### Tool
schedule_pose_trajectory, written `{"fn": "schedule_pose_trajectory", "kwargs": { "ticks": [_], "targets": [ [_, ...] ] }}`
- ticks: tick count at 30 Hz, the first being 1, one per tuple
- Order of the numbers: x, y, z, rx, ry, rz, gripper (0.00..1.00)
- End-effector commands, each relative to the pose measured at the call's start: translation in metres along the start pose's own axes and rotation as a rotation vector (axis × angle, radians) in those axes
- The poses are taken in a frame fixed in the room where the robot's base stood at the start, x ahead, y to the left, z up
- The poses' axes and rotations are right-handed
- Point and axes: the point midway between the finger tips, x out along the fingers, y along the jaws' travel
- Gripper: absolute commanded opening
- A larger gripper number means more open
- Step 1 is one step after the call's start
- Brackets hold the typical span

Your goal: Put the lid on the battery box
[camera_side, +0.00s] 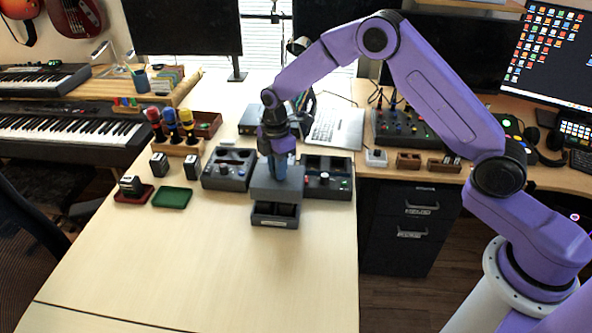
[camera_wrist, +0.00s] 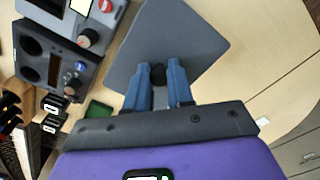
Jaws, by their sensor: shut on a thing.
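My gripper (camera_side: 278,176) is shut on the knob of a flat grey lid (camera_side: 262,187). In the wrist view, the blue fingers of my gripper (camera_wrist: 158,72) close on the dark knob, and the square lid (camera_wrist: 185,35) spreads out beyond them, hiding what lies beneath. The battery box (camera_side: 274,221) is a dark open box with a pale label on its front, standing on the table. Part of its open compartments shows below the lid's front edge in the side view. The lid is above and somewhat behind the box's front; I cannot tell whether they touch.
Grey devices with knobs stand close on the left (camera_side: 226,184) and right (camera_side: 338,189) of the box. Farther left are a green tray (camera_side: 172,198), a red tray (camera_side: 147,194) with a small block, and a screwdriver rack (camera_side: 178,150). The front table is clear.

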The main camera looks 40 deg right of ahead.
Motion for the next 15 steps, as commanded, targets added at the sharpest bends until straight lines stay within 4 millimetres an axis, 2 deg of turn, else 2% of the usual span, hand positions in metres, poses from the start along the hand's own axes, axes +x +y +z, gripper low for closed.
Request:
{"fn": "schedule_pose_trajectory", "kwargs": {
  "ticks": [8,15],
  "targets": [
    [0.006,0.01,-0.005,0.0,0.0,-0.001,0.0],
    [0.025,0.009,-0.004,0.0,-0.001,-0.002,0.0]
  ]
}}
